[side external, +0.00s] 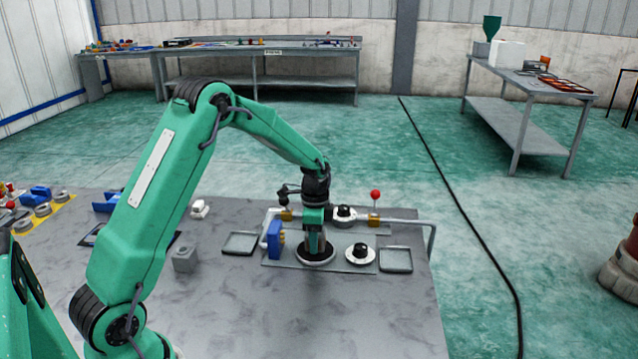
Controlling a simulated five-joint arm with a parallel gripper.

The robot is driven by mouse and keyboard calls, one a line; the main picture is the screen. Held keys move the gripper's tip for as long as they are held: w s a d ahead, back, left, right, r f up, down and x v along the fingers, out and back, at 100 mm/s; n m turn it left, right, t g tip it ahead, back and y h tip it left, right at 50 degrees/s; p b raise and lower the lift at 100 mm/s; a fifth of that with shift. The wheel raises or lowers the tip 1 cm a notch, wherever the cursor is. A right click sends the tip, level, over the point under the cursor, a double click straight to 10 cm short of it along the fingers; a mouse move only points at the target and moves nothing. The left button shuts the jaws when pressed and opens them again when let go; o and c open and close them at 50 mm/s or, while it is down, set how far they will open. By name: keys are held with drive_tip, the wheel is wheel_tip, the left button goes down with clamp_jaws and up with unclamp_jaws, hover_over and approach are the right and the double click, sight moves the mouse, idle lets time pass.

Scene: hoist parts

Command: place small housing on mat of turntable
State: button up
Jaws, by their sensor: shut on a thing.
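My gripper (316,247) points straight down over a round disc with a pale rim, which looks like the turntable (301,259), on the grey plate. Its jaws are shut on a small part that I take to be the small housing. That part is mostly hidden by the fingers, and its outline is too small to make out. The jaws are low over the middle of the disc. I cannot tell whether the held part touches the mat. The mat's middle is covered by the gripper.
A blue block (275,240) stands close left of the gripper. Flat trays (240,243) and (396,260) flank the plate. A pipe rail (405,222) and red ball (375,194) stand behind.

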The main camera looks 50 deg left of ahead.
drive_tip(key=shift+f, duration=0.25)
drive_tip(key=shift+f, duration=0.15)
drive_tip(key=o, duration=1.1)
wheel_tip(320, 180, up, 12)
drive_tip(key=shift+f, duration=0.1)
drive_tip(key=shift+r, duration=0.25)
drive_tip(key=shift+r, duration=0.1)
